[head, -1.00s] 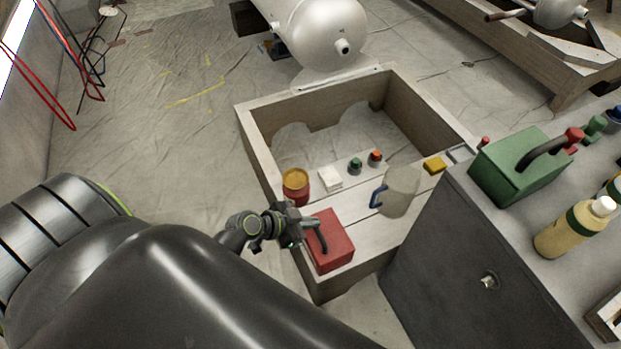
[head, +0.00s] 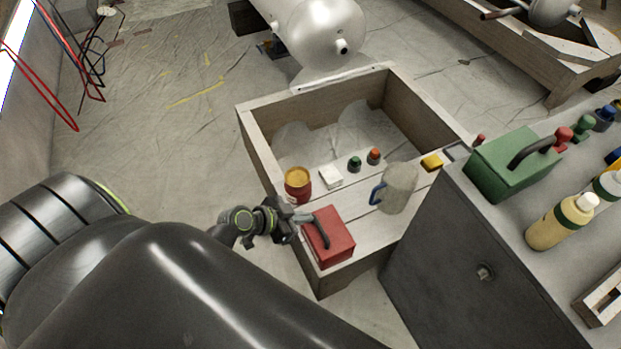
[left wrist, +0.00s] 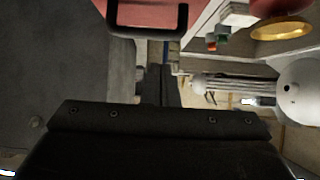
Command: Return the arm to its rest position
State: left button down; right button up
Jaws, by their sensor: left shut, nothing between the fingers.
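My left gripper (head: 303,218) is shut and empty, just left of a red box (head: 329,240) with a dark handle that sits on the wooden crate's near ledge. In the left wrist view the shut fingers (left wrist: 160,85) point past the red box (left wrist: 150,12) and its handle. I cannot tell whether the gripper touches the box. My left arm crosses the lower left of the head view. My right gripper is not in view.
The wooden crate (head: 262,160) also bears a red and yellow tin (head: 298,186), a white block (head: 330,177) and a jug (head: 398,188). A grey cabinet (head: 440,240) stands at right, with a green box (head: 512,165) and bottles on top. Sheeted floor at left is open.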

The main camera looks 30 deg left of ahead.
pick_arm(q)
jog(key=s+a+b, duration=0.1)
jog(key=s+a, duration=0.2)
jog(key=s, duration=0.2)
jog(key=shift+s+a+f, duration=0.15)
jog(key=shift+a+f, duration=0.15)
jog(key=shift+f, duration=0.15)
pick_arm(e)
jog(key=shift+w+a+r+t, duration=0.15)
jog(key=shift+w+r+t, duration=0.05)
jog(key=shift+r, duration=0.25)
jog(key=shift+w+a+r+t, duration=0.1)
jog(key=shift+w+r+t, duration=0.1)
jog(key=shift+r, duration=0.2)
pick_arm(q)
jog(key=shift+d, duration=0.1)
